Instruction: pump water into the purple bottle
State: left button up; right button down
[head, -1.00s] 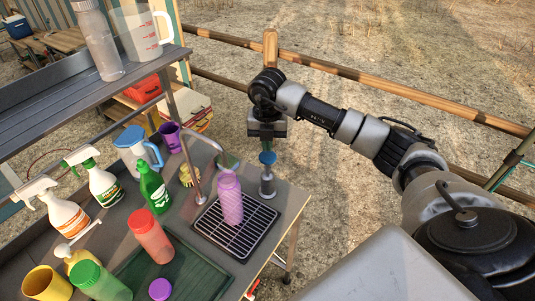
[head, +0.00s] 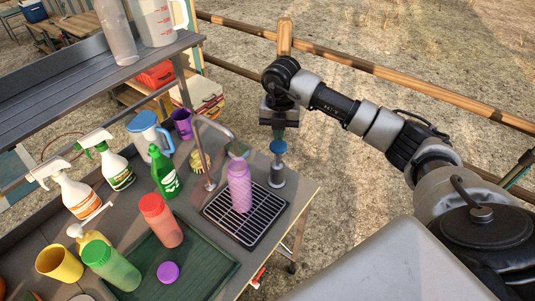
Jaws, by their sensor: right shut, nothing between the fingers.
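The purple bottle (head: 240,188) stands upright and open on the black drain grate (head: 247,217). The curved metal spout (head: 228,133) reaches over from behind it, its end close to the bottle's mouth. The pump (head: 278,172), a metal cylinder with a blue top, stands just right of the grate. My right gripper (head: 278,136) points down, shut and empty, directly above the blue top; I cannot tell whether it touches it. A purple lid (head: 168,272) lies on the green tray. The water level in the bottle cannot be seen. My left gripper is out of view.
The green tray (head: 218,268) lies in front of the grate. A red bottle (head: 160,222), a green-capped bottle (head: 110,266), a green soap bottle (head: 164,174) and spray bottles crowd the left. A metal shelf (head: 90,80) overhangs the back left. Right of the counter is open ground.

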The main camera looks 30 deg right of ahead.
aim_at(279, 144)
jog(key=shift+f, duration=0.1)
jog(key=shift+s+f+b, duration=0.1)
jog(key=shift+f+b, duration=2.3)
jog(key=shift+f, duration=0.85)
jog(key=shift+r+p, duration=0.55)
jog(key=shift+r, duration=0.1)
notch_tip(279, 144, up, 4)
jog(key=p, duration=0.2)
jog(key=shift+p, duration=0.3)
jog(key=shift+f, duration=0.15)
